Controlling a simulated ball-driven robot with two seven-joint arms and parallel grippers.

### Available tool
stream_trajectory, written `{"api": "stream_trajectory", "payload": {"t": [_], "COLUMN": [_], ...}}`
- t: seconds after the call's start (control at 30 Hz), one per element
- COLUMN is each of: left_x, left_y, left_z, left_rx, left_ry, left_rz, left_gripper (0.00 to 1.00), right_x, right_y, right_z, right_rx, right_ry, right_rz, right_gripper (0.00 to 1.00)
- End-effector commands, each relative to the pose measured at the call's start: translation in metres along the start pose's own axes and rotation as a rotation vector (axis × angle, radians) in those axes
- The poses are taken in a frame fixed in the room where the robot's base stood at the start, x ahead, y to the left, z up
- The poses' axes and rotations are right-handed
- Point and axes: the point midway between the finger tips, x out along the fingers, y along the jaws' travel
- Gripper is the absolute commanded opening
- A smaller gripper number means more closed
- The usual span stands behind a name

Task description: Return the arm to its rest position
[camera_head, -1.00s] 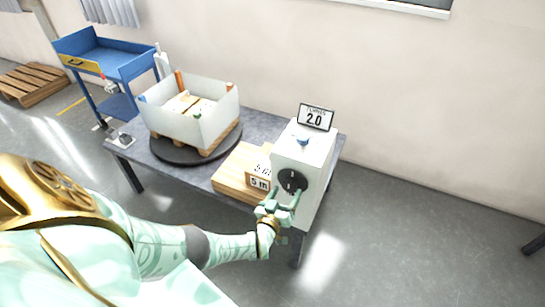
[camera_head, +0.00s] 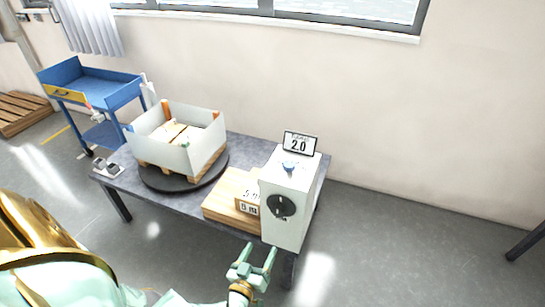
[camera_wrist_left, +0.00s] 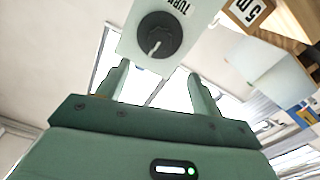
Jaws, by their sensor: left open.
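My left gripper (camera_head: 257,262) is open and empty, low in front of the table, below and apart from the white machine box. Its two fingers also show in the left wrist view (camera_wrist_left: 155,88), with nothing between them. The white box (camera_head: 284,222) stands at the table's right end. It has a black round knob (camera_head: 281,206) on its front, which also shows in the left wrist view (camera_wrist_left: 159,36) beyond the fingertips. My right gripper is not in view.
The grey table (camera_head: 247,147) also bears a wooden block (camera_head: 224,196) with number labels and a white-walled bin (camera_head: 200,150) on a dark turntable (camera_head: 214,174). A blue cart (camera_head: 98,93) stands at the left. The floor to the right is mostly clear.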

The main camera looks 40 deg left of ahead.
Motion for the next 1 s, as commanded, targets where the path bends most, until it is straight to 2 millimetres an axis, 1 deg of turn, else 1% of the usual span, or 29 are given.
{"api": "stream_trajectory", "payload": {"t": [0.23,0.3,0.37,0.47,0.5,0.57,0.6,0.63,0.67,0.7,0.73,0.77,0.8,0.83,0.87,0.9,0.97,1.0], "left_x": [0.0,0.0,0.0,-0.002,-0.005,-0.012,-0.022,-0.033,-0.045,-0.064,-0.079,-0.097,-0.119,-0.138,-0.156,-0.18,-0.216,-0.242], "left_y": [0.0,0.0,-0.004,-0.025,-0.038,-0.06,-0.073,-0.083,-0.091,-0.101,-0.106,-0.11,-0.112,-0.113,-0.111,-0.108,-0.102,-0.098], "left_z": [0.0,0.001,0.005,0.023,0.032,0.048,0.061,0.072,0.083,0.098,0.11,0.122,0.137,0.147,0.157,0.168,0.182,0.19], "left_rx": [-0.017,-0.089,-0.226,-0.64,-0.861,-1.229,-1.478,-1.666,-1.853,-2.098,-2.276,-2.445,-2.651,2.575,2.335,2.02,1.559,1.255], "left_ry": [0.0,-0.006,-0.027,-0.076,-0.078,-0.037,0.019,0.08,0.159,0.297,0.428,0.584,0.836,-0.982,-1.068,-1.166,-1.282,-1.341], "left_rz": [0.0,-0.002,-0.022,-0.161,-0.258,-0.436,-0.566,-0.669,-0.775,-0.917,-1.022,-1.126,-1.25,1.232,1.127,0.979,0.742,0.572], "left_gripper": [0.66,0.66,0.66,0.66,0.66,0.66,0.66,0.66,0.66,0.66,0.66,0.66,0.66,0.66,0.66,0.66,0.66,0.66], "right_x": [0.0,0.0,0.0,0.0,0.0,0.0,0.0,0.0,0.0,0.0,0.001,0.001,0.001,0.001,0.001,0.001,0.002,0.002], "right_y": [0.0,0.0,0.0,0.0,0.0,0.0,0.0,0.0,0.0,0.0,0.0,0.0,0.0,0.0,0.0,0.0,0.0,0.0], "right_z": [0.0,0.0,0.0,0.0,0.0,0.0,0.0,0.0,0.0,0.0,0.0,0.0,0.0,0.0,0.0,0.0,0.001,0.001], "right_rx": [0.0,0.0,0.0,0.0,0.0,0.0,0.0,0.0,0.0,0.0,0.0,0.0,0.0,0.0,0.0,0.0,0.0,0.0], "right_ry": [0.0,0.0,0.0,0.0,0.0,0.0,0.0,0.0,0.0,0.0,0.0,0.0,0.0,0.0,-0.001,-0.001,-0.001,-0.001], "right_rz": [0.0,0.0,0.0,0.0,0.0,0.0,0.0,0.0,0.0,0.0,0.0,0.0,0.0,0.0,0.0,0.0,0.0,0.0], "right_gripper": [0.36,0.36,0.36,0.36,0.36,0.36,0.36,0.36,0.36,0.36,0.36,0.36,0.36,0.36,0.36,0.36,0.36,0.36]}}
